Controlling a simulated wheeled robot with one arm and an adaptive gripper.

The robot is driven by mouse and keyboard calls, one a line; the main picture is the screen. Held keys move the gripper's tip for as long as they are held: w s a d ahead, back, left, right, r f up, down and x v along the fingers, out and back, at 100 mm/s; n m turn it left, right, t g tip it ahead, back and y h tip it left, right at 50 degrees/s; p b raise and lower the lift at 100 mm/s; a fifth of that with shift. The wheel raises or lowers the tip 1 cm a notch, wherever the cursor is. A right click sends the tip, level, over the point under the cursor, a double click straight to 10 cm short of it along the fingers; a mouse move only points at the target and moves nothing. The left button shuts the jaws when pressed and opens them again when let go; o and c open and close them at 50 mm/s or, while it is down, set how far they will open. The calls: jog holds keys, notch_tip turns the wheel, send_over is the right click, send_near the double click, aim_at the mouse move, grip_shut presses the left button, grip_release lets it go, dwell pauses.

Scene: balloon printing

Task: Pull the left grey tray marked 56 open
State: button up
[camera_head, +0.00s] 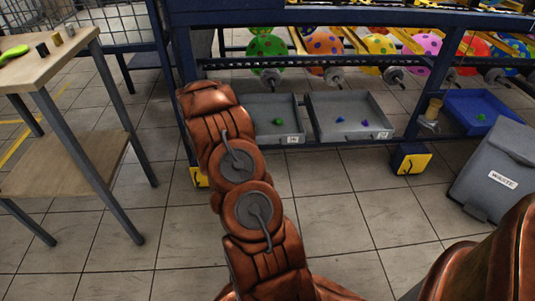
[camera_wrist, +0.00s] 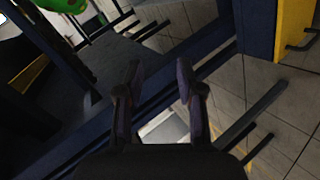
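The left grey tray (camera_head: 262,105) sits on the low shelf of the blue rack in the head view, partly covered by my arm. A small green piece lies in it, and a white label (camera_head: 292,140) is on its front; the number is too small to read. In the wrist view my gripper (camera_wrist: 158,82) has its two fingers apart, with nothing visibly held between them. A dark blue bar runs behind the fingers, and a pale patch (camera_wrist: 168,132), possibly a label, shows between them lower down. My gripper is hidden in the head view, and contact with the tray cannot be told.
A second grey tray (camera_head: 345,112) with small pieces stands to the right, then a blue tray (camera_head: 468,102). A grey waste bin (camera_head: 490,165) is at the right. A wooden table (camera_head: 45,65) is at the left. Tiled floor in front is clear.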

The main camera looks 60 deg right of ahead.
jog(key=s+d+f+g+h+b, duration=0.25)
jog(key=s+d+f+b, duration=0.3)
jog(key=d+f, duration=0.4)
jog(key=h+b, duration=0.3)
send_near(267, 145)
jog(key=w+d, duration=0.1)
jog(key=d, duration=0.1)
jog(key=shift+n+g, duration=0.35)
jog(key=shift+n, duration=0.05)
jog(key=x, duration=0.2)
jog(key=b+x, duration=0.1)
jog(key=x, duration=0.2)
jog(key=b+x, duration=0.1)
jog(key=x, duration=0.2)
jog(key=shift+w+f, duration=0.1)
jog(key=shift+f, duration=0.25)
jog(key=shift+d, duration=0.1)
jog(key=shift+c, duration=0.3)
grip_shut()
